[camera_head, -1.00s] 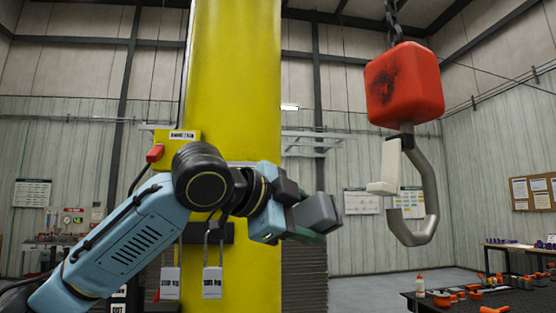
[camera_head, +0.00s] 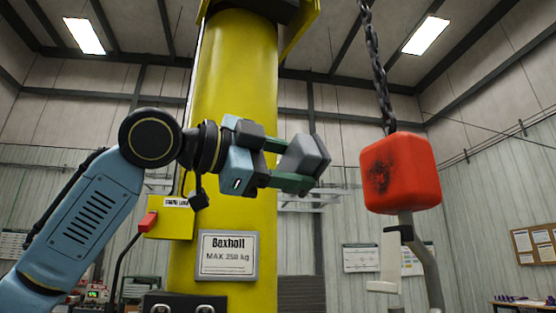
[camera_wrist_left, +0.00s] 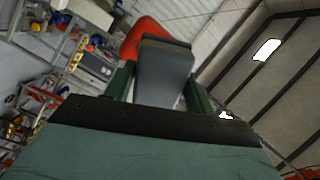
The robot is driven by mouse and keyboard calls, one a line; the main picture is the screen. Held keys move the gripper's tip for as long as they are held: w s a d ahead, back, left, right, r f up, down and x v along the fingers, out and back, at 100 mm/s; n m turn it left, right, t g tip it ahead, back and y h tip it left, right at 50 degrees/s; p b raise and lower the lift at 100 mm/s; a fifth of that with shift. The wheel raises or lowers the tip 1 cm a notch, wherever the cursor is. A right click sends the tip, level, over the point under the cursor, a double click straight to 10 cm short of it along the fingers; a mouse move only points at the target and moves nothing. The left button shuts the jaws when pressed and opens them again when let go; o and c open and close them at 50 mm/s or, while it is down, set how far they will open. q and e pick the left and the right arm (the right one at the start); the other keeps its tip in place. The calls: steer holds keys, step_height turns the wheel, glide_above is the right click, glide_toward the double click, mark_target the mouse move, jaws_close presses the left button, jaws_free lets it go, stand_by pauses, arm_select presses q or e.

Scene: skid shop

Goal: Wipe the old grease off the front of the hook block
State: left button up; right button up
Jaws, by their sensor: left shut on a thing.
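The hook block (camera_head: 415,172) is a red rounded cube hanging from a dark chain, right of centre in the head view. A dark smeared grease patch (camera_head: 379,178) marks its left-facing front. The metal hook (camera_head: 431,272) hangs beneath it, with a pale latch piece (camera_head: 389,262). My left gripper (camera_head: 288,167) is shut on a grey pad (camera_head: 310,154), held left of the block at about its height, with a gap in the picture. In the left wrist view the pad (camera_wrist_left: 165,72) partly hides the red block (camera_wrist_left: 146,28). My right gripper is not in view.
A yellow column (camera_head: 232,90) stands behind my left arm, with a yellow control box (camera_head: 170,222) and a load sign (camera_head: 227,255). The chain (camera_head: 379,70) runs up above the block. Space between pad and block looks clear.

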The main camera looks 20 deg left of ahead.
mark_target(363, 179)
arm_select(q)
steer(key=shift+x, duration=2.4)
steer(key=p+x, duration=0.2)
steer(key=x, duration=0.1)
steer(key=shift+p, duration=0.35)
steer(key=shift+w+d+p, duration=0.1)
steer(key=shift+w+p, duration=0.2)
steer(key=shift+p, duration=0.05)
steer(key=shift+p, duration=0.35)
steer(key=shift+p+x, duration=0.95)
steer(key=shift+x, duration=0.45)
stand_by(0.8)
